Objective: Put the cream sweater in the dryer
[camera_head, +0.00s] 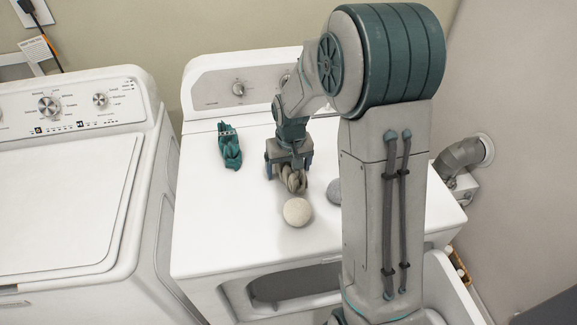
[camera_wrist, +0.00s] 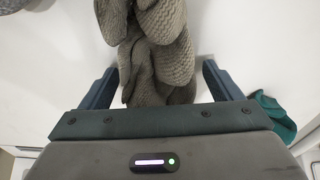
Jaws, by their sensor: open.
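A crumpled beige-grey knit cloth, which looks like the cream sweater (camera_head: 293,181), lies on top of the dryer (camera_head: 210,230). It also fills the upper middle of the wrist view (camera_wrist: 158,50). My gripper (camera_head: 288,168) is right over the sweater, pointing down. In the wrist view its two fingers (camera_wrist: 160,82) stand apart, one on each side of the knit, with white gaps between finger and cloth. The gripper hides part of the sweater in the head view. The dryer's front shows a dark recess (camera_head: 295,283), partly cut off and partly behind my arm.
A teal cloth (camera_head: 230,147) lies left of the sweater. A cream ball (camera_head: 297,211) sits just in front of it, and a grey ball (camera_head: 334,190) to its right is partly hidden by my arm. A washer (camera_head: 65,210) stands left. A vent pipe (camera_head: 462,157) is at right.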

